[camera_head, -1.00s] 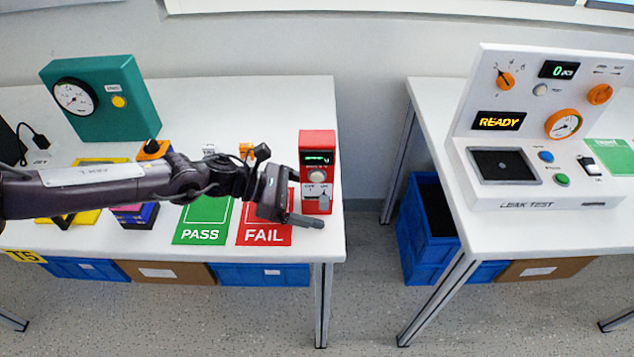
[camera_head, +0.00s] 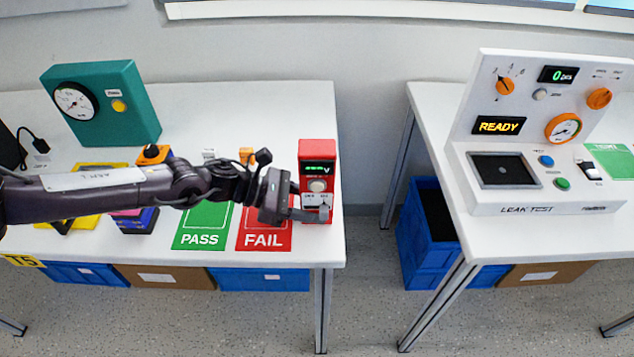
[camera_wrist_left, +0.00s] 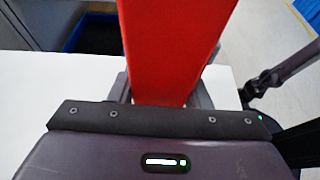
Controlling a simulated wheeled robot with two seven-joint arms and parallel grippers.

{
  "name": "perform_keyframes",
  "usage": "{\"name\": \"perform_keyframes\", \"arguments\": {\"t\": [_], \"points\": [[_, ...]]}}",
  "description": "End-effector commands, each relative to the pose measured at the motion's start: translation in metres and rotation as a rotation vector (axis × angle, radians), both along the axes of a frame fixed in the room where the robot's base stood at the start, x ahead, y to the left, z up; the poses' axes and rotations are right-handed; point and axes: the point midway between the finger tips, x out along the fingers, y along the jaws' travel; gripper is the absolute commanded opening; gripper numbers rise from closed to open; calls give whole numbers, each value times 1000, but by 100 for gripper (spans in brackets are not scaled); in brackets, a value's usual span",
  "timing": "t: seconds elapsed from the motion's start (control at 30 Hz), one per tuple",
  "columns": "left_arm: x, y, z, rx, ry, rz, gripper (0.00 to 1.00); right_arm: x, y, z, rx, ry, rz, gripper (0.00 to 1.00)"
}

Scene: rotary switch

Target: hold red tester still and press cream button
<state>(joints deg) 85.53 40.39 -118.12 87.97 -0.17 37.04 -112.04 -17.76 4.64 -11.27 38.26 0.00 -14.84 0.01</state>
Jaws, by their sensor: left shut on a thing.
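The red tester (camera_head: 317,150) stands upright near the right end of the left table. Its small green display (camera_head: 319,169) is lit, but its characters are too small to read. Below it is a round cream button (camera_head: 317,185). A pale panel with a small grey part sits lower on the front, partly behind a finger. My left gripper (camera_head: 306,211) is at the tester's lower part, shut on it. In the left wrist view the red body (camera_wrist_left: 168,50) rises between the two fingers (camera_wrist_left: 163,92).
Green PASS (camera_head: 204,225) and red FAIL (camera_head: 264,238) mats lie left of the tester. A teal gauge box (camera_head: 125,125) stands at the back left. A white leak-test station (camera_head: 540,205) is on the other table, across a gap. Blue crates (camera_head: 425,235) sit below.

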Motion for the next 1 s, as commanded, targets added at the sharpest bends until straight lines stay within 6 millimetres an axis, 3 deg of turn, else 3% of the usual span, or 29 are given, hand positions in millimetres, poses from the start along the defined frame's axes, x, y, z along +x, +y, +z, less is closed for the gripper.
{"name": "perform_keyframes", "arguments": {"t": [0.07,0.57,1.0], "points": [[0,0,0,1,1,-1,20,2,0,0,1,-3,0,66],[0,0,-1,1,1,-1,20,7,1,1,2,-12,1,1],[-1,0,-1,1,2,0,20,3,0,0,1,-4,2,0]]}}
